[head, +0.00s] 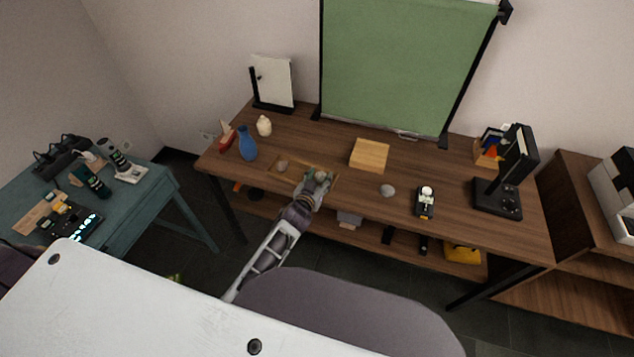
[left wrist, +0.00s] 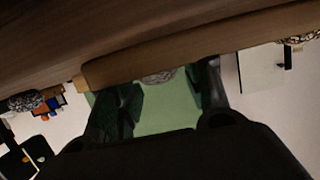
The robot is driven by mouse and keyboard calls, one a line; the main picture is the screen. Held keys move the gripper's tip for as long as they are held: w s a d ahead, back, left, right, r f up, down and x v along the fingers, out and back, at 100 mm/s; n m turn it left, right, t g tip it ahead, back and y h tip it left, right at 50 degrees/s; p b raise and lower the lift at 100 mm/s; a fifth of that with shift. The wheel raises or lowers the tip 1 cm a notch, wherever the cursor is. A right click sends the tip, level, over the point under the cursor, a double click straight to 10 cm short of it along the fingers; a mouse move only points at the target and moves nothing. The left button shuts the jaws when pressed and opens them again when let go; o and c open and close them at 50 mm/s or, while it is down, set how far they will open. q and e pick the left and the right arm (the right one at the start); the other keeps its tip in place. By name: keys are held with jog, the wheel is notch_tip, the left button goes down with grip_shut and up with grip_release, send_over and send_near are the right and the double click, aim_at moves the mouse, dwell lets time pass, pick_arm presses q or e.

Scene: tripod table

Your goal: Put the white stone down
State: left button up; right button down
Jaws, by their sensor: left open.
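The pale stone (head: 321,174), apparently the white one, is at my left gripper (head: 318,181), over the right end of a shallow wooden tray (head: 300,162). In the left wrist view, the stone (left wrist: 159,77) shows between the two spread fingers of the left gripper (left wrist: 168,82). The tray's edge (left wrist: 190,45) hides part of it. The gripper is open; I cannot tell whether a finger touches the stone. A second stone (head: 282,166) lies at the tray's left end. A grey stone (head: 387,190) lies on the table right of the tray. My right gripper is out of view.
The brown table (head: 440,165) carries a blue vase (head: 247,143), a cream jar (head: 264,126), a light wooden block (head: 369,155) close to the right of the gripper, a small black device (head: 425,202) and a black stand (head: 497,198). A green screen (head: 400,65) stands behind.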

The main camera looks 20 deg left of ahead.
pick_arm(q)
jog(key=shift+s+f, duration=0.2)
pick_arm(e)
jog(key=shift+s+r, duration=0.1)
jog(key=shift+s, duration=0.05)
pick_arm(q)
jog(key=shift+d+r, duration=0.1)
jog(key=shift+r, duration=0.1)
jog(key=shift+r+p+v, duration=0.2)
jog(key=shift+p+v, duration=0.15)
jog(key=shift+v, duration=2.35)
jog(key=v, duration=0.6)
jog(key=shift+r, duration=0.2)
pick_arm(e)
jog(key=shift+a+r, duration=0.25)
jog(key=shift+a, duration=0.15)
pick_arm(q)
jog(key=shift+s, duration=0.1)
jog(key=shift+f, duration=0.15)
